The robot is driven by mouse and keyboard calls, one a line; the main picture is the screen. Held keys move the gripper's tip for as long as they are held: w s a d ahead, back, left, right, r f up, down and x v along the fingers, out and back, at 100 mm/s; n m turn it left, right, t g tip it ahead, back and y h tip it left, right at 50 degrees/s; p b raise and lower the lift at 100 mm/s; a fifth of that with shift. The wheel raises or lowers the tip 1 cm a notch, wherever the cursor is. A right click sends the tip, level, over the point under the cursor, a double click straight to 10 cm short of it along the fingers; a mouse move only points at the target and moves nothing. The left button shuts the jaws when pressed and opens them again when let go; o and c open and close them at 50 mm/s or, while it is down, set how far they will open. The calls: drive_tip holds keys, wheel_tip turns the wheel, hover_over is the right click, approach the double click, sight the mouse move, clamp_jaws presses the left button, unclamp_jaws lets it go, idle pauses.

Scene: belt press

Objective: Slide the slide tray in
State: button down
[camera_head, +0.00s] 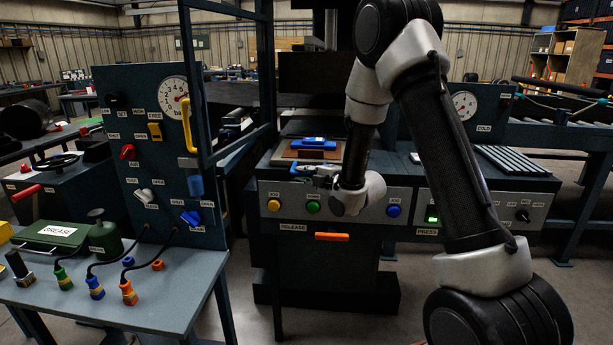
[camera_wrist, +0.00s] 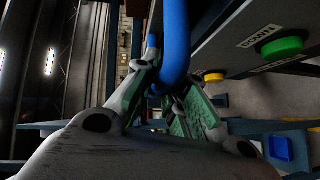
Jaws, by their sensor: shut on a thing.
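The slide tray (camera_head: 290,154) is a flat brown plate at the press opening, in the middle of the head view. My gripper (camera_head: 322,174) is at the tray's front edge, just above the button panel. In the wrist view my gripper (camera_wrist: 160,86) is shut on a thick, curved blue handle (camera_wrist: 176,45). The handle passes between the fingers. Its join to the tray is hidden, and my arm covers part of the tray's right side.
The front panel holds yellow, green (camera_head: 313,207) and blue (camera_head: 393,211) buttons close below my gripper. An orange release handle (camera_head: 332,237) is lower. A control board with a gauge (camera_head: 173,95) and a yellow-handled gate frame (camera_head: 187,122) stand at left.

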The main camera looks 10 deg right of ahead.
sight(309, 164)
drive_tip(key=w+d, duration=0.1)
drive_tip(key=w, duration=0.1)
drive_tip(key=w+d, duration=0.1)
drive_tip(key=w, duration=0.4)
drive_tip(key=shift+w+d, duration=0.25)
drive_tip(key=shift+d, duration=0.15)
drive_tip(key=c, duration=1.5)
unclamp_jaws()
drive_tip(key=shift+o, duration=0.2)
drive_tip(key=shift+s, duration=0.15)
drive_tip(key=v, duration=1.1)
drive_tip(key=shift+s+d, duration=0.2)
drive_tip(key=shift+s, duration=0.2)
